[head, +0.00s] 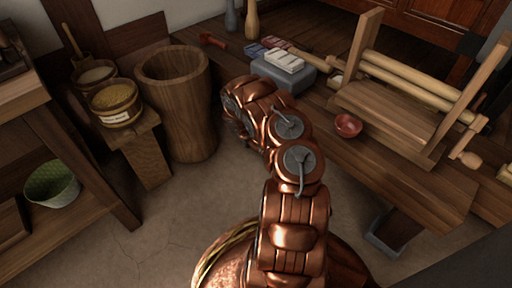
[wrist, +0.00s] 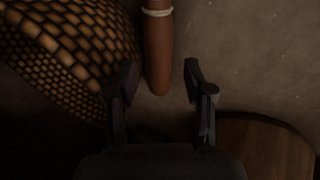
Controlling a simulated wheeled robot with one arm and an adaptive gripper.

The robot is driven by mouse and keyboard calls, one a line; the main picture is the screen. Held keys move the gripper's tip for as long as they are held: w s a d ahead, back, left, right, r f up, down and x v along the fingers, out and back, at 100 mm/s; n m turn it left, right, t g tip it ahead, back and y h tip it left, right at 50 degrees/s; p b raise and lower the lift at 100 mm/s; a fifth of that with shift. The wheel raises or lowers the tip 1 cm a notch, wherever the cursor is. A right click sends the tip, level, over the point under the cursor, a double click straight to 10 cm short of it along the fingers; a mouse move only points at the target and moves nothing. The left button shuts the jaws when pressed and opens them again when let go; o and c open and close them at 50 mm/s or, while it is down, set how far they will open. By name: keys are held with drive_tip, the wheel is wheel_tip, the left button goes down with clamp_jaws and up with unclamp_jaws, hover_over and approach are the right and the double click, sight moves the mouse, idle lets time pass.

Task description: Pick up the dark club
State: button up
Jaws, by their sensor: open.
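In the wrist view, a dark reddish-brown club (wrist: 157,55) with a pale band comes in from the top edge. Its rounded lower end reaches down to the space between the fingertips, nearer the left finger. Its upper part is out of the frame. My gripper (wrist: 160,80) is open, its two dark fingers apart, with a gap on the right between club and finger. I cannot tell whether the left finger touches the club. In the head view, my copper-coloured arm reaches beside the tall wooden tub and hides the gripper; I cannot make out the club there.
A woven, scale-patterned surface (wrist: 75,40) lies close left of the fingers. A round brown wooden surface (wrist: 265,145) is at lower right. In the head view, the wooden tub (head: 178,110) stands left of my arm, and the workbench (head: 400,180) lies right. Bare floor (head: 165,205) is between.

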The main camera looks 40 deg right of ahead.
sight(254, 143)
drive_tip(key=b+x, duration=0.2)
drive_tip(key=x, duration=0.3)
drive_tip(key=shift+w+d+f+b, duration=0.15)
drive_tip(key=shift+d+f+b, duration=0.2)
drive_tip(key=shift+f+b, duration=0.1)
drive_tip(key=shift+c, duration=0.4)
clamp_jaws()
drive_tip(key=shift+r, duration=0.1)
